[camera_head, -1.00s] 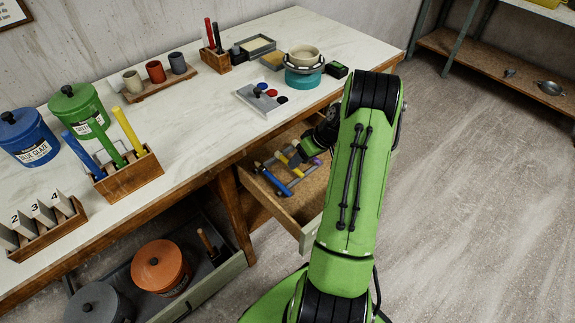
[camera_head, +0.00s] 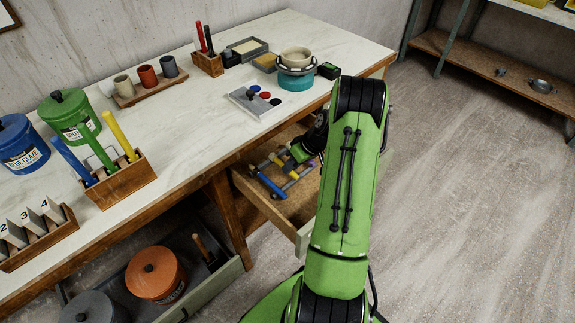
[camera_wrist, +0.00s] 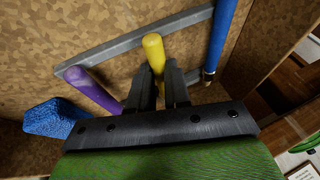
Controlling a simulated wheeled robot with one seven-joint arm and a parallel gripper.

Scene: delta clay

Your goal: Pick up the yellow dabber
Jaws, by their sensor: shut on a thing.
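The yellow dabber (camera_wrist: 154,48) lies in the open drawer between my two fingers in the wrist view. Its rounded end sticks out past the fingertips, and its lower part is hidden behind my gripper (camera_wrist: 160,76). My gripper is shut on it. The dabber rests over or close to a grey rack bar (camera_wrist: 108,44); I cannot tell if they touch. In the head view the yellow dabber (camera_head: 278,161) shows only partly, beside my gripper (camera_head: 294,156). A purple dabber (camera_wrist: 92,88) lies to its left and a blue dabber (camera_wrist: 222,35) to its right.
A blue sponge-like block (camera_wrist: 54,118) lies at the left in the wrist view. The drawer (camera_head: 297,228) has wooden walls close around. The worktop (camera_head: 190,120) above carries green and blue jars, a tool holder and cups. The floor at right is clear.

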